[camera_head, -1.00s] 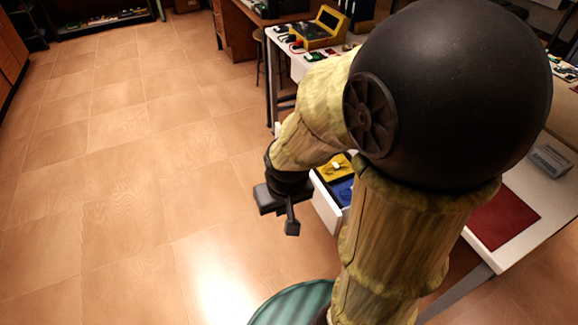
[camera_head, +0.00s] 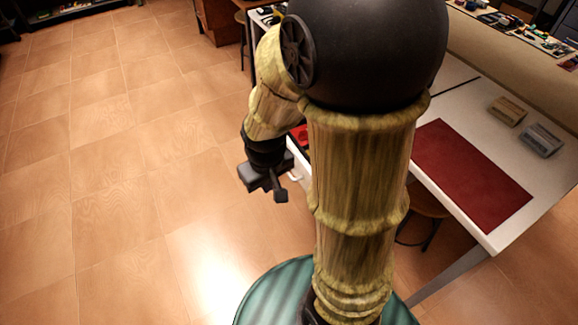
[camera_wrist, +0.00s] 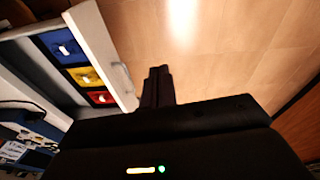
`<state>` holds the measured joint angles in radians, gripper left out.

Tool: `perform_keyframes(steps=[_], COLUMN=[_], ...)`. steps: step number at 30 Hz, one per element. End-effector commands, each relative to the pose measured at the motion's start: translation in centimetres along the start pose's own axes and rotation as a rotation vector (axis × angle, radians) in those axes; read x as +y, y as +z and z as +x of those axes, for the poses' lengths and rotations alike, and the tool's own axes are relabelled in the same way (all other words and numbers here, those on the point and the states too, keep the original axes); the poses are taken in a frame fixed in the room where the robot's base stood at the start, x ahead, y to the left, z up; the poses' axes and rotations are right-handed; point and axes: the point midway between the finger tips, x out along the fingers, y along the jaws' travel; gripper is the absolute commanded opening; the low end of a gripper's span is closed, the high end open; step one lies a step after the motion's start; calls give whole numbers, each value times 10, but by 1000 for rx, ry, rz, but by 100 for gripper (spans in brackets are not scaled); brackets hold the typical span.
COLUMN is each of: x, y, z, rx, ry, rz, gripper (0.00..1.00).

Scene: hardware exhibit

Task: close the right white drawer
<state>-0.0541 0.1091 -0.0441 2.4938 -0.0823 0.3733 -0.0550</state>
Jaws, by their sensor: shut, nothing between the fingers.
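A white drawer (camera_wrist: 97,45) stands pulled open in the wrist view, with blue, yellow and red bins inside it. A pale handle (camera_wrist: 122,78) is on its front panel. In the head view only a small piece of the drawer (camera_head: 298,172) shows beside my arm; the rest is hidden. My gripper (camera_wrist: 159,75) is shut and empty, just outside the drawer front near the handle end. Whether it touches the panel I cannot tell. In the head view my gripper (camera_head: 279,192) hangs just left of the drawer, above the floor.
A white table (camera_head: 480,215) at the right carries a red mat (camera_head: 470,172), a tan box (camera_head: 507,111) and a grey box (camera_head: 541,140). A stool (camera_head: 425,205) stands under it. A wooden desk (camera_head: 218,20) is at the back. The floor at the left is clear.

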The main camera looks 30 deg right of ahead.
Motion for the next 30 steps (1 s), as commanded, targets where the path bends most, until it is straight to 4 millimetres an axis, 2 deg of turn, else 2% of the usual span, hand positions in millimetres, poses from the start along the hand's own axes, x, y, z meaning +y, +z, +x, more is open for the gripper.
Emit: perform_keyframes(steps=[6, 21, 27, 30], x=[12, 50, 63, 66], y=[-29, -84, -106, -113], z=[27, 106, 130, 136], rx=[-149, -543, -705, -752], ry=[69, 310, 418, 449], rz=[-294, -1061, -1343, -1419], gripper=[0, 0, 0, 0])
